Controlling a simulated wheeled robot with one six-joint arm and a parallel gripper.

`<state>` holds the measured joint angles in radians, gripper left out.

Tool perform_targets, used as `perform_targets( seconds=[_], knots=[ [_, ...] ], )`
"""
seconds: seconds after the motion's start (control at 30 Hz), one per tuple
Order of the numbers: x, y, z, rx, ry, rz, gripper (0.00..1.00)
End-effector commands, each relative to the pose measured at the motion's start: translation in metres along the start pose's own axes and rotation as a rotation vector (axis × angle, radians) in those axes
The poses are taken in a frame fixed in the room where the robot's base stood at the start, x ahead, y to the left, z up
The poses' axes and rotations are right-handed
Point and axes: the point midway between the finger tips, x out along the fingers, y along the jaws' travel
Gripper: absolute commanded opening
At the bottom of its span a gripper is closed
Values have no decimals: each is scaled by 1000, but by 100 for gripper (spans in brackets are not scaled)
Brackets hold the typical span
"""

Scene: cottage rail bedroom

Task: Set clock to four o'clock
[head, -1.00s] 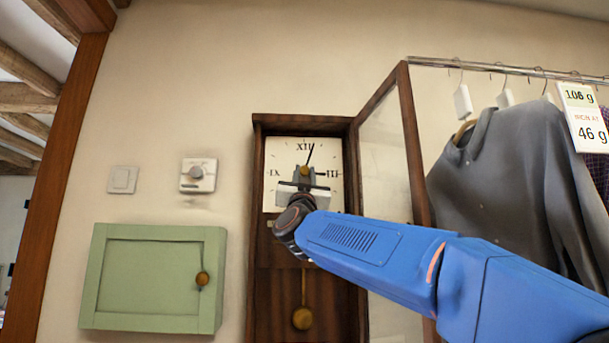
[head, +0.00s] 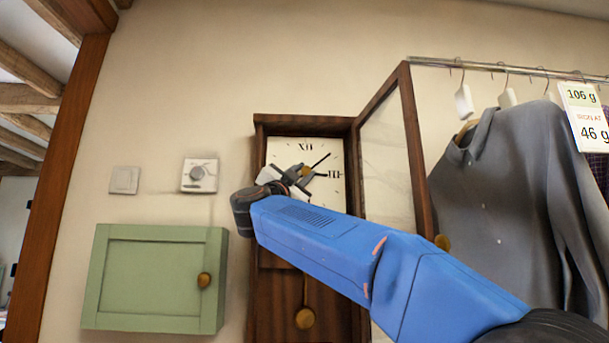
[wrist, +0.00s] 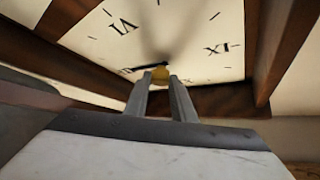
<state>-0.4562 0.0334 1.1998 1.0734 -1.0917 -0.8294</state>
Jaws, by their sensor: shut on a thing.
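The clock is a tall dark wooden case (head: 277,290) on the wall with a white face (head: 323,194). Its long hand (head: 320,161) points up and right, between XII and III. A short hand (head: 321,175) points close to III. My gripper (head: 301,174) reaches the middle of the face and is tilted. In the wrist view, my gripper's fingers (wrist: 160,84) are closed around a small brass knob (wrist: 160,74) at the centre of the hands. A dark hand runs left from the knob there. My gripper hides the left and lower left of the face in the head view.
The clock's glass door (head: 385,150) stands open on the right. A gray shirt (head: 495,185) hangs from a rail (head: 490,67) further right. A green cabinet (head: 150,275), a dial (head: 199,174) and a switch (head: 124,180) are on the wall at left. A brass pendulum (head: 305,319) hangs below.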

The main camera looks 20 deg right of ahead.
Motion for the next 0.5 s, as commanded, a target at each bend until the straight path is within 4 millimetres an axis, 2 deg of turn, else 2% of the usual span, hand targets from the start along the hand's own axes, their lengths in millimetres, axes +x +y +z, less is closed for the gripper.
perform_targets(
  seconds=[0.5],
  knots=[
    [1,-6,0,321,1,322,1]
  ],
)
